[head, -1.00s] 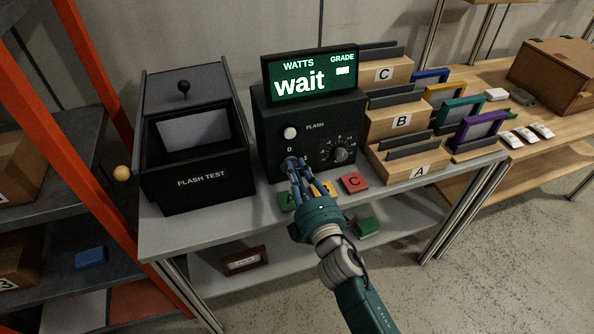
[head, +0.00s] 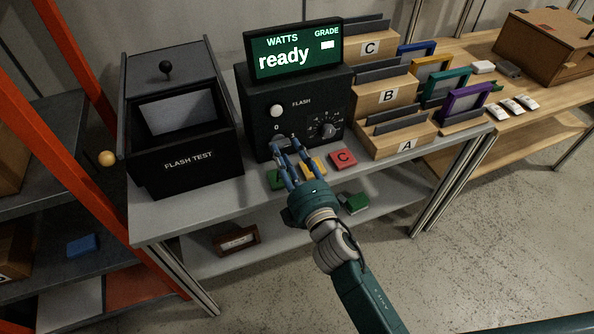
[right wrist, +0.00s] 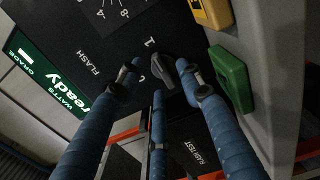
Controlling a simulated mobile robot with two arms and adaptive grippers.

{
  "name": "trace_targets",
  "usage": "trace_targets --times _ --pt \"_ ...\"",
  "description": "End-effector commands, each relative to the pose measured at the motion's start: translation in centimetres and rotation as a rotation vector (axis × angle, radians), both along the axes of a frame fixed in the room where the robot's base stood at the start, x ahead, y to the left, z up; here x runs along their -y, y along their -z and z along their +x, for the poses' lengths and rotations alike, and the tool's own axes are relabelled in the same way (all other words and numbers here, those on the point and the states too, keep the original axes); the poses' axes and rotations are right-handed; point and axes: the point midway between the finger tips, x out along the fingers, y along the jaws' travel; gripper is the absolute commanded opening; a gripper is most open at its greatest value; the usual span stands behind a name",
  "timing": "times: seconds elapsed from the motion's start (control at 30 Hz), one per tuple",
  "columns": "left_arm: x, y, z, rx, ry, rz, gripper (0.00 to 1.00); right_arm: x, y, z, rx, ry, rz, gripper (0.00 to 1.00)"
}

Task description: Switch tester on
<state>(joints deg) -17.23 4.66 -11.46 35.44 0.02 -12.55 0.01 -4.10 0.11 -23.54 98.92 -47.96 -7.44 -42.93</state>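The tester is a black box (head: 255,110) on the grey bench. Its green display (head: 293,52) reads "ready". A dark rotary switch marked 0 and 1 sits low on its front; it shows clearly in the right wrist view (right wrist: 163,74). My right gripper (head: 288,146) is at this switch, its blue fingers spread apart. In the right wrist view the switch lies between the fingertips, closer to the right finger. I cannot tell whether they touch. The fingers partly hide the switch in the head view. My left gripper is not in view.
A white button (head: 277,111) and a numbered dial (head: 327,130) share the panel. A FLASH TEST box (head: 190,160) stands left. Green, yellow and red (head: 343,158) blocks lie just below the panel. Wooden stepped racks (head: 385,97) stand right. An orange post rises at left.

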Motion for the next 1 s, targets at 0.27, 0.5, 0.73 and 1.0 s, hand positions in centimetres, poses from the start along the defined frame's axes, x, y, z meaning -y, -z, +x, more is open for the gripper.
trace_targets --times 0.27,0.5,0.73,1.0 --pt "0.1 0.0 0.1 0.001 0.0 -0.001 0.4 1.8 0.2 -5.9 -0.004 0.0 0.001 0.36" --pt "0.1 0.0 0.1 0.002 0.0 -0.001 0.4 2.9 0.1 -9.0 -0.003 0.0 0.001 0.36" --pt "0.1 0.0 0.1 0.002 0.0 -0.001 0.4 3.1 0.0 -9.5 -0.001 0.0 0.001 0.36" --pt "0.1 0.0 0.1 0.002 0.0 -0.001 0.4 3.0 0.0 -9.5 -0.002 0.0 0.002 0.36"
